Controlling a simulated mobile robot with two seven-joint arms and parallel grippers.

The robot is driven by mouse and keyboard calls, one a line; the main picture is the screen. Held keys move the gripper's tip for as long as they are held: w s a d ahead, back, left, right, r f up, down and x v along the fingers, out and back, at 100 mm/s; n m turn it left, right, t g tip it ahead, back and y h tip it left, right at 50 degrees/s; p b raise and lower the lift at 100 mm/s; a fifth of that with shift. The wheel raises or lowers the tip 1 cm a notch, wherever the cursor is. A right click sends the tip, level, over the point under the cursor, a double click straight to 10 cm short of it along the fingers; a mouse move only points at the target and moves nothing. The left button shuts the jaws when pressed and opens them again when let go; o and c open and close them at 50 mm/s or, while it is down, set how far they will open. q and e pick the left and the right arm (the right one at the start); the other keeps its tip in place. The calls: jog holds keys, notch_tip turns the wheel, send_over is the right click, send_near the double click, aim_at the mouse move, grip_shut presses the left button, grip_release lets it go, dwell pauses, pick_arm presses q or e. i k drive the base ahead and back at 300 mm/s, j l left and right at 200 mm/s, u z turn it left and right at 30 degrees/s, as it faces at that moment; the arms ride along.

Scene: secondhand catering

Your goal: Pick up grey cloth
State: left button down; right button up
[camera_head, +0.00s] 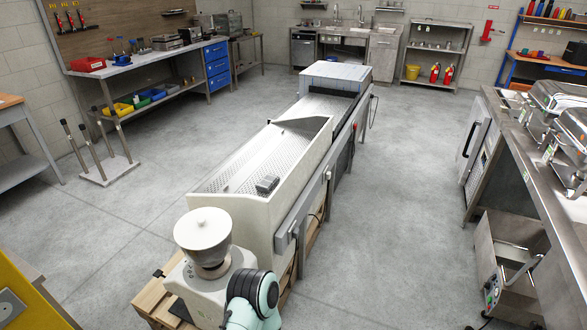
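I cannot make out a grey cloth with certainty. A small dark grey item (267,184) lies on the perforated metal top of the long cream-sided bench (230,178), near its front end. It looks blocky, and it is too small to tell what it is. Neither of my grippers shows. A teal and black arm link, which may be mine, shows at the bottom middle, with no fingers in view.
A white machine with a rounded top (203,238) stands at the bench's near end. A steel counter with chafing dishes (560,98) runs along the right. A workbench (150,60) with bins stands at back left. Grey floor (400,200) is open between bench and counter.

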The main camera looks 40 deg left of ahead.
aim_at(268, 182)
jog(key=i+u, duration=0.3)
jog(key=i, duration=0.5)
jog(key=i+l+u, duration=0.3)
jog(key=i, duration=0.5)
jog(key=i+j, duration=0.15)
jog(key=i, duration=0.25)
jog(key=i+j, duration=0.1)
jog(key=i, duration=0.35)
jog(key=i+j+u, duration=0.1)
jog(key=i, duration=0.3)
jog(key=z, duration=5.55)
